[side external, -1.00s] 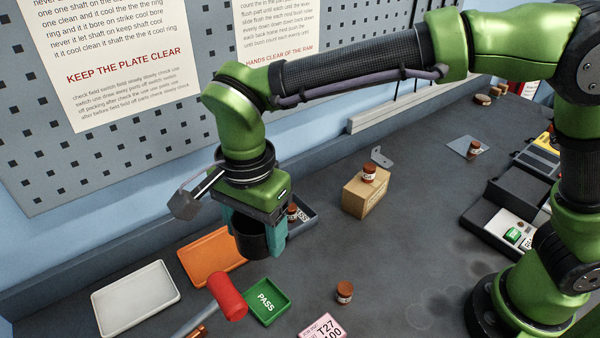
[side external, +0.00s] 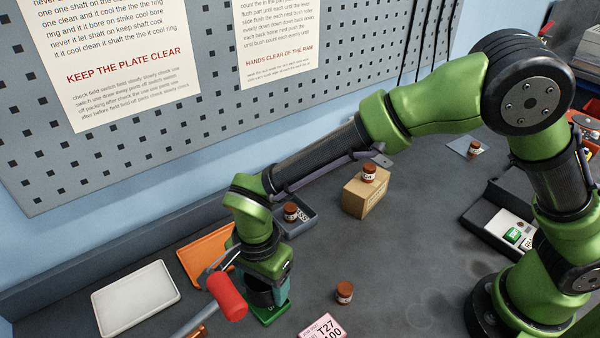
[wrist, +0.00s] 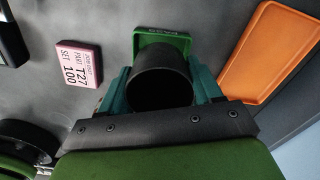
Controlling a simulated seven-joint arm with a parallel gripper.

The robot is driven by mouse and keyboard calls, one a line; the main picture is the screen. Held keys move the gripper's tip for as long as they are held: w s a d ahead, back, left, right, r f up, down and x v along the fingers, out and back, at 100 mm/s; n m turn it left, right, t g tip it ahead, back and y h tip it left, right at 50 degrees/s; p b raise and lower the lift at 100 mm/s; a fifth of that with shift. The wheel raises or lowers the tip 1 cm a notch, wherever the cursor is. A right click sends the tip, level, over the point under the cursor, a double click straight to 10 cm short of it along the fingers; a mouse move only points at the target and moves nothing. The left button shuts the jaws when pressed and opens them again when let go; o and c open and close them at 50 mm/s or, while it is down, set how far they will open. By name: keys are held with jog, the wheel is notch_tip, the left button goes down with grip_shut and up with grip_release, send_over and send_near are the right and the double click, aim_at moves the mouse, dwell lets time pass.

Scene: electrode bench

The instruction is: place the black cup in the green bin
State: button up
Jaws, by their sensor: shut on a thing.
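My gripper (side external: 268,292) is low at the green bin (side external: 270,317), partly behind a red hammer head in the side view. In the wrist view its teal fingers (wrist: 160,86) are shut on the sides of the black cup (wrist: 160,92), whose open mouth shows. The green bin (wrist: 166,36) shows just beyond the cup, and the cup hides part of it. In the side view the cup is mostly hidden by the gripper. I cannot tell whether it touches the bin's floor.
The red hammer (side external: 227,297) stands close to the left of the gripper. An orange tray (side external: 200,252) and a white tray (side external: 135,297) lie further left. A pink label block (side external: 323,330) and a brown jar (side external: 344,292) are to the right. A cardboard box (side external: 364,197) stands behind.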

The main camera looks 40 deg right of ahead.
jog(key=shift+f, duration=0.45)
jog(key=shift+f, duration=0.1)
jog(key=shift+f, duration=0.35)
jog(key=o, duration=1)
jog(key=shift+f, duration=0.1)
jog(key=shift+o, duration=0.2)
